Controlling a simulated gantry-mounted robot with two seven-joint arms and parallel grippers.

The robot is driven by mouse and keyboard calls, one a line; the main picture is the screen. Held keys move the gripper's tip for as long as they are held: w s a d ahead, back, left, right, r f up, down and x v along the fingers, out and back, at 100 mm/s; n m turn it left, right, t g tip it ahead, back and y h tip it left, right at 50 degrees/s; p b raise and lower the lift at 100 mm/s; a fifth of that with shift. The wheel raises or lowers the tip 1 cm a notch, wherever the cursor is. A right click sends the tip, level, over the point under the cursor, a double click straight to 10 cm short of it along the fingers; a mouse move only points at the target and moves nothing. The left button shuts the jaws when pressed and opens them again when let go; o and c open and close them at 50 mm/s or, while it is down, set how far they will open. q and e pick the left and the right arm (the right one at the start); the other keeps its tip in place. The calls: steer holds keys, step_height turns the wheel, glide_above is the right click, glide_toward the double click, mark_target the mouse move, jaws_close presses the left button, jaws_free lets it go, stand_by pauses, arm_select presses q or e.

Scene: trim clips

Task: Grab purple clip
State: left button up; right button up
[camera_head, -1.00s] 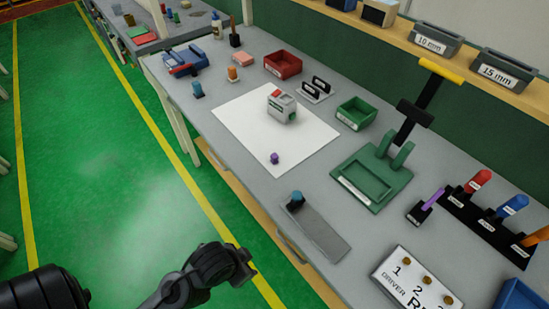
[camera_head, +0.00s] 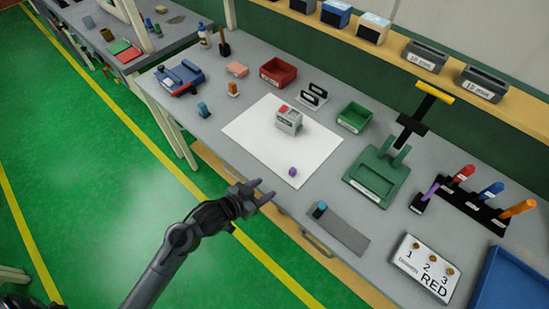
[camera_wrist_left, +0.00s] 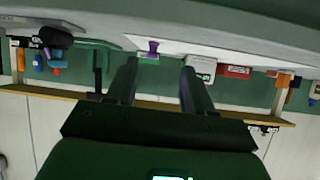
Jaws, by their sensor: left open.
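The small purple clip (camera_head: 293,171) stands on the white sheet (camera_head: 245,128) near its front right corner. It also shows in the left wrist view (camera_wrist_left: 153,46), near the top and between the two fingers in the picture. My left gripper (camera_head: 266,190) is open and empty at the table's front edge, to the left of the clip and apart from it. Its two spread fingers also show in the left wrist view (camera_wrist_left: 160,75). My right gripper is not in view.
A grey and white device (camera_head: 289,121) stands on the sheet behind the clip. A green press (camera_head: 376,177) stands to the right. A grey plate (camera_head: 342,232) with a blue-topped piece lies near the front edge. The sheet around the clip is clear.

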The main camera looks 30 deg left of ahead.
mark_target(291, 171)
arm_select(q)
steer(key=shift+w+d+r+t+h+p, duration=0.15)
steer(key=shift+w+d+r+t+h, duration=0.1)
steer(key=shift+w+r, duration=0.25)
steer(key=shift+w+d+r+t+h+p, duration=0.15)
steer(key=shift+w+r+h, duration=0.1)
steer(key=shift+w+r, duration=0.2)
steer(key=x, duration=0.4)
steer(key=shift+w+b, duration=0.15)
steer(key=shift+b, duration=0.15)
steer(key=shift+d+b+x, duration=0.2)
steer(key=shift+b+x, duration=0.1)
steer(key=shift+x, duration=2.7)
jaws_close()
